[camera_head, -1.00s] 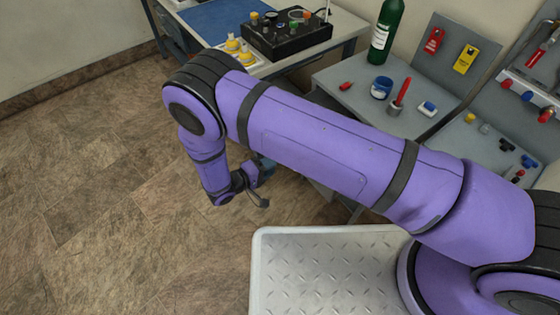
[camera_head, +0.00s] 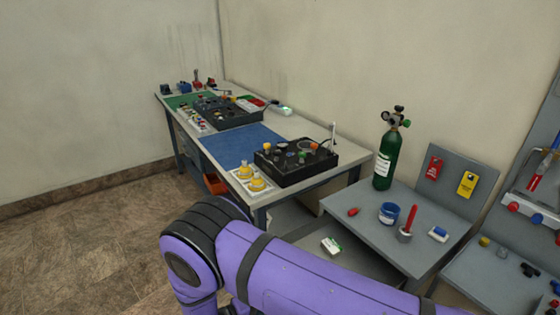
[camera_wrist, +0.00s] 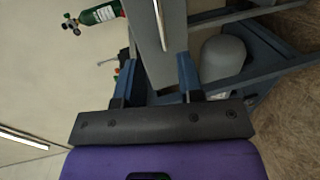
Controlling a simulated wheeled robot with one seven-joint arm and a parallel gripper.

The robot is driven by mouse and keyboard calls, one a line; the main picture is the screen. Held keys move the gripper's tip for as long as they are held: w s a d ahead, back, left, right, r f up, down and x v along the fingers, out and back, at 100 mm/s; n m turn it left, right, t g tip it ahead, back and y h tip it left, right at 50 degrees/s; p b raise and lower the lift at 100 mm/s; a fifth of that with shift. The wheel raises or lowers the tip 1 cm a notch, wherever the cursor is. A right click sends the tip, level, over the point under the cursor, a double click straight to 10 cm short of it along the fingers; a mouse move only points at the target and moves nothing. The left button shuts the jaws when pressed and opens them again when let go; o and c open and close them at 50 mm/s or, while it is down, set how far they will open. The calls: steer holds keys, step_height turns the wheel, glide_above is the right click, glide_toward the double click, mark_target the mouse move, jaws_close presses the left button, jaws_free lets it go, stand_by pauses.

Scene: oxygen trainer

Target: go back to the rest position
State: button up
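My gripper (camera_wrist: 157,72) shows in the wrist view with its two blue fingers spread apart. I see nothing held between them; the grey furniture behind shows through the gap. In the head view my purple arm crosses the bottom of the picture, and my gripper is out of sight there.
A long workbench (camera_head: 340,168) with a black panel box (camera_head: 296,163) stands behind my arm. A grey side table (camera_head: 345,232) carries a green gas cylinder (camera_head: 388,158), a blue cup (camera_head: 389,213) and small parts. Open floor (camera_head: 80,250) lies at left.

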steer(key=w+d+r+m+g+y, duration=0.1)
steer(key=w+d+r+m+g, duration=0.2)
steer(key=r, duration=0.8)
steer(key=w+d+r+g, duration=0.3)
steer(key=w+d+r, duration=0.15)
steer(key=r, duration=0.55)
steer(key=d+r+m+g+y, duration=0.1)
steer(key=d+r+g+y, duration=0.1)
steer(key=d+r, duration=0.55)
steer(key=d+r+m+g+y, duration=0.15)
steer(key=d+r, duration=0.25)
steer(key=r, duration=0.6)
steer(key=s+d+r+m+t+y, duration=0.1)
steer(key=s+d+r+y, duration=0.4)
steer(key=s+d+r, duration=0.65)
steer(key=s+d+r+t+y, duration=0.1)
steer(key=s+d+r+t, duration=0.1)
steer(key=s, duration=0.4)
steer(key=s+d+r+t+y, duration=0.2)
steer(key=s+d+r, duration=0.2)
steer(key=s, duration=0.2)
steer(key=shift+s+d+r+m+t, duration=0.2)
steer(key=shift+d+m+t, duration=0.05)
steer(key=shift+m+t, duration=0.1)
